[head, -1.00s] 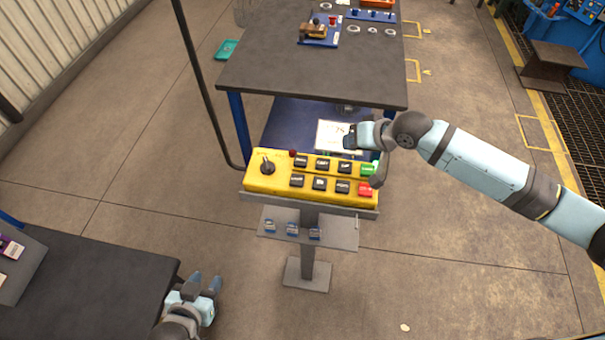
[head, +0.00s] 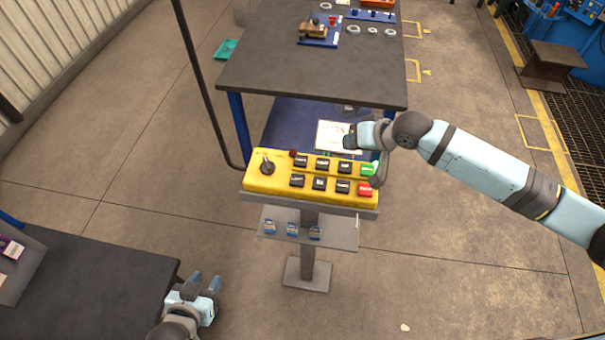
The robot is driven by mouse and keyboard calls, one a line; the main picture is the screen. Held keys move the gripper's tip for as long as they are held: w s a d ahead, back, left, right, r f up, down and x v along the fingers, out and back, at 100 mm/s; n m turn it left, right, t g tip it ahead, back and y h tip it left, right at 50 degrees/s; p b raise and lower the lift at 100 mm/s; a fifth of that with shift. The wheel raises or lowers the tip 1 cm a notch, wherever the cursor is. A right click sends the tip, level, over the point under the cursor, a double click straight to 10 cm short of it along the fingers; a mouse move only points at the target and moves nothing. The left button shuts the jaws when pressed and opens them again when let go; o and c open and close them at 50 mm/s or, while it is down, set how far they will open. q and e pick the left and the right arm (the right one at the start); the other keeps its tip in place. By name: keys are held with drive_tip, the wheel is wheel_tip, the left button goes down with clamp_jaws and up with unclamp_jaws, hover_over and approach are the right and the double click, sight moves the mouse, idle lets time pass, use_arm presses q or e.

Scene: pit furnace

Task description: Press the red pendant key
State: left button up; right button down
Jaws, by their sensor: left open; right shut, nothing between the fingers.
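The yellow pendant box (head: 258,184) lies on a grey stand and carries a black rotary knob, a small dark red button and two rows of keys. The red pendant key (head: 366,190) is at the right end of the lower row, uncovered. The green key (head: 368,169) is just above it. My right gripper (head: 350,138) is shut and empty, above the far edge of the box, up and left of the red key and apart from it. My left gripper (head: 207,284) is open and empty beside the dark table at the lower left.
A shelf (head: 342,232) with several small padlocks is under the box. A dark workbench (head: 300,75) with parts on it stands behind. A dark table (head: 85,290) fills the lower left. A cable runs down left of the box.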

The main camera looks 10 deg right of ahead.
idle(0.7)
drive_tip(key=n, duration=0.1)
drive_tip(key=s+n, duration=0.1)
drive_tip(key=shift+d+r+n+p, duration=0.2)
drive_tip(key=shift+d+n+p, duration=0.1)
drive_tip(key=shift+p, duration=0.05)
use_arm(q)
drive_tip(key=shift+s+a+r+n+y+p, duration=0.25)
drive_tip(key=shift+a+r+p, duration=0.4)
drive_tip(key=shift+p, duration=0.6)
use_arm(e)
drive_tip(key=s+d+r+n, duration=0.2)
drive_tip(key=s+n, duration=0.4)
drive_tip(key=n, duration=1)
drive_tip(key=shift+s+d+r+n+g+y, duration=0.25)
drive_tip(key=shift+s+d+n+g+y, duration=0.05)
drive_tip(key=shift+s+d+g, duration=0.1)
use_arm(q)
drive_tip(key=shift+w+d+r, duration=0.1)
use_arm(e)
drive_tip(key=shift+w, duration=0.1)
use_arm(q)
drive_tip(key=shift+r, duration=0.15)
use_arm(e)
drive_tip(key=shift+f, duration=0.15)
